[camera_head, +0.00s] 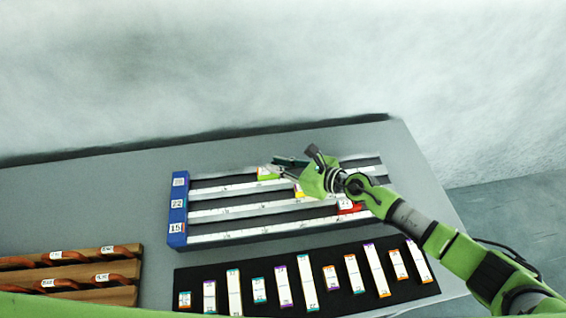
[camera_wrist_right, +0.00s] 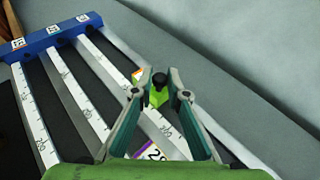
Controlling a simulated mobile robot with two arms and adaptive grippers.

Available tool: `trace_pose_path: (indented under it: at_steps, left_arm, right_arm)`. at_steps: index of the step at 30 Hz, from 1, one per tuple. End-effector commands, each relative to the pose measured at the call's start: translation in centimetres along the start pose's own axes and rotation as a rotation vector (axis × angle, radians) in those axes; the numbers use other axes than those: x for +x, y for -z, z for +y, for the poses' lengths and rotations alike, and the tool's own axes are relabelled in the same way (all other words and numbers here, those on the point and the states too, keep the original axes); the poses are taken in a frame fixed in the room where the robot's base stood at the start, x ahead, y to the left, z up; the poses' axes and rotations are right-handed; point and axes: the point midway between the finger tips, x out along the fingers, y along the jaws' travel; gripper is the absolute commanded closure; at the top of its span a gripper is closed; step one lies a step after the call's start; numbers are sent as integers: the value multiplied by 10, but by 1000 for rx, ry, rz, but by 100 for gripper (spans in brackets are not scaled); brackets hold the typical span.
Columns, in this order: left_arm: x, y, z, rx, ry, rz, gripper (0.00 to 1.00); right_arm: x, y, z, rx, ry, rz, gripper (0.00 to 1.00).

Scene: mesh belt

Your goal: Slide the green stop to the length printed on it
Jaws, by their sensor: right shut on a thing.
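My right gripper (camera_head: 277,162) is at this stop. In the right wrist view the fingers (camera_wrist_right: 160,82) are shut around a dark upright knob, with the stop's green body (camera_wrist_right: 157,97) just below it. The number printed on the stop cannot be read. The blue block carries white number labels; 22 and 15 are readable in the head view. My left gripper is not in view.
A yellow stop (camera_head: 298,191) is on the middle rail and a red stop (camera_head: 347,207) on the near rail. In front lies a black mat (camera_head: 220,279) with several labelled strips. Wooden racks with orange-brown handles (camera_head: 70,285) stand at left.

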Motion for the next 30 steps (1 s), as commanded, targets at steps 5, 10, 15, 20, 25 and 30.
trace_pose_path:
  at_steps: [5, 10, 15, 20, 25, 30]
  left_arm:
    - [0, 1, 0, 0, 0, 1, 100]
    - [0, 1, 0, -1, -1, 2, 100]
    - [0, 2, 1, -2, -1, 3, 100]
    - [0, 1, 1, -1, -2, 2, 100]
    - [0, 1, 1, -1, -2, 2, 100]
    - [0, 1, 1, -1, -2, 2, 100]
  right_arm:
    - [0, 0, 2, 0, -3, -1, 71]
    - [0, 0, 0, 0, 0, 0, 71]
    - [-7, 1, -1, -1, 1, 0, 71]
    - [-32, 1, -1, -3, 1, 2, 71]
    - [-70, 1, 0, -2, 1, 3, 71]
    - [-100, 1, 1, -1, -1, 2, 71]
